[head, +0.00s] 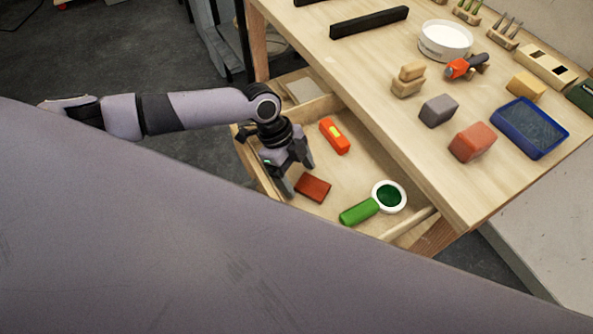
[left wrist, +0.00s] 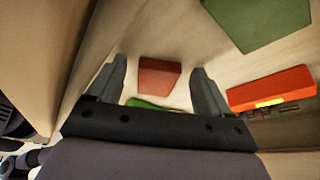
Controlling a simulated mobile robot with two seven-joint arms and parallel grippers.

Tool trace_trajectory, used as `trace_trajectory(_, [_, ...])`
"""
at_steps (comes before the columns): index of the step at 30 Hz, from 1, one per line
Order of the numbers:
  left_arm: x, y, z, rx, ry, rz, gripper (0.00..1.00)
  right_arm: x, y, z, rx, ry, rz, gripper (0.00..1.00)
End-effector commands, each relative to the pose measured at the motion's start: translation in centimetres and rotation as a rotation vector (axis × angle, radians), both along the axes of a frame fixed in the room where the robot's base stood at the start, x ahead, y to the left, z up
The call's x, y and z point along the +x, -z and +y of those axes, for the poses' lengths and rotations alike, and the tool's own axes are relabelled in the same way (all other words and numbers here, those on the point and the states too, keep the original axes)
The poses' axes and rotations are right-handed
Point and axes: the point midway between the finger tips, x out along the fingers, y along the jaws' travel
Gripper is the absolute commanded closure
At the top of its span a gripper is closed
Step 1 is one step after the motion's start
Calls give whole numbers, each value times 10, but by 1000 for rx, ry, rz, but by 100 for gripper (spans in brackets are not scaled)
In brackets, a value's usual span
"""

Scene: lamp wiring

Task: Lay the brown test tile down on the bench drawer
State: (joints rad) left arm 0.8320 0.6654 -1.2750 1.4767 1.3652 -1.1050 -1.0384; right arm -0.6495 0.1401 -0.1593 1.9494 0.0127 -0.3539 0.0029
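The brown test tile (head: 313,187) lies flat on the floor of the open bench drawer (head: 351,178). My left gripper (head: 297,176) reaches down into the drawer just beside the tile. In the left wrist view its two fingers stand wide apart, and the brown tile (left wrist: 159,76) shows in the gap beyond them, apart from both. The gripper is open and empty. My right gripper is not in view.
In the drawer lie an orange-red level (head: 335,136) and a green-handled magnifier (head: 360,212). A dark green block (left wrist: 258,18) shows in the left wrist view. The workbench top (head: 385,110) holds several blocks, a white bowl (head: 445,41) and a blue tray (head: 529,128).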

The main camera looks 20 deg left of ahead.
Motion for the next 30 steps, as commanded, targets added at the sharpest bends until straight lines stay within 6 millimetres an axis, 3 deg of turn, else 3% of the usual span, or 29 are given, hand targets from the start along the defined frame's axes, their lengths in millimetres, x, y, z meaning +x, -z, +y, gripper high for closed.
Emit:
trace_trajectory(1, [-7,13,3,14,6,15,18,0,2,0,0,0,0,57])
trace_trajectory(5, [-7,9,5,14,5,13,18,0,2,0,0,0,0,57])
trace_trajectory(18, [0,-58,25,5,0,-2,18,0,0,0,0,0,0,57])
trace_trajectory(30, [3,-67,27,7,-4,-11,18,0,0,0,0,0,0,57])
